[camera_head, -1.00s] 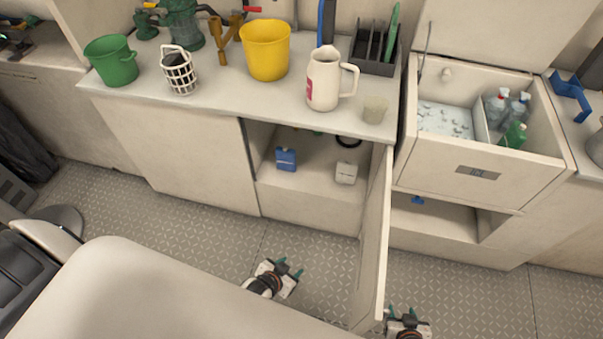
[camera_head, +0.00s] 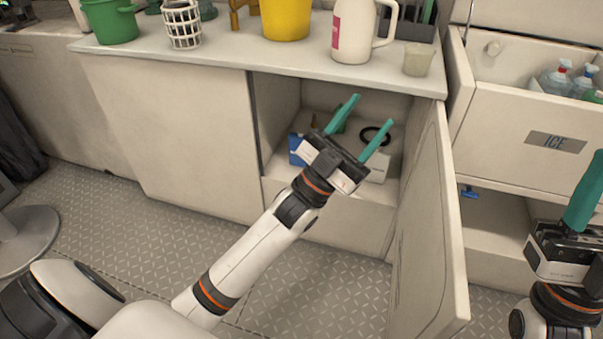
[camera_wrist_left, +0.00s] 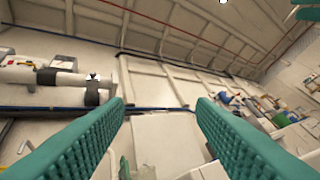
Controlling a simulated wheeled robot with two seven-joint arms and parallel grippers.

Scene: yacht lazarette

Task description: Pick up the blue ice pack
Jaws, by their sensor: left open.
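The blue ice pack (camera_head: 296,150) stands inside the open lower cabinet (camera_head: 330,207), near its left side. It is partly hidden behind my left gripper's body. My left gripper (camera_head: 370,112) is open and empty, raised in front of the cabinet opening. Its teal fingers point up and to the right, with the ice pack to their left. The left wrist view shows the two spread fingers (camera_wrist_left: 160,110) with nothing between them, and I cannot make out the ice pack there. My right gripper (camera_head: 583,195) is at the right edge, with one teal finger showing.
The cabinet door (camera_head: 430,235) stands open on the right, between my two grippers. A white box (camera_head: 378,167) and a black ring (camera_head: 376,135) are in the cabinet. The counter (camera_head: 225,55) overhangs the opening and holds a yellow bucket (camera_head: 286,18) and a pitcher (camera_head: 352,30).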

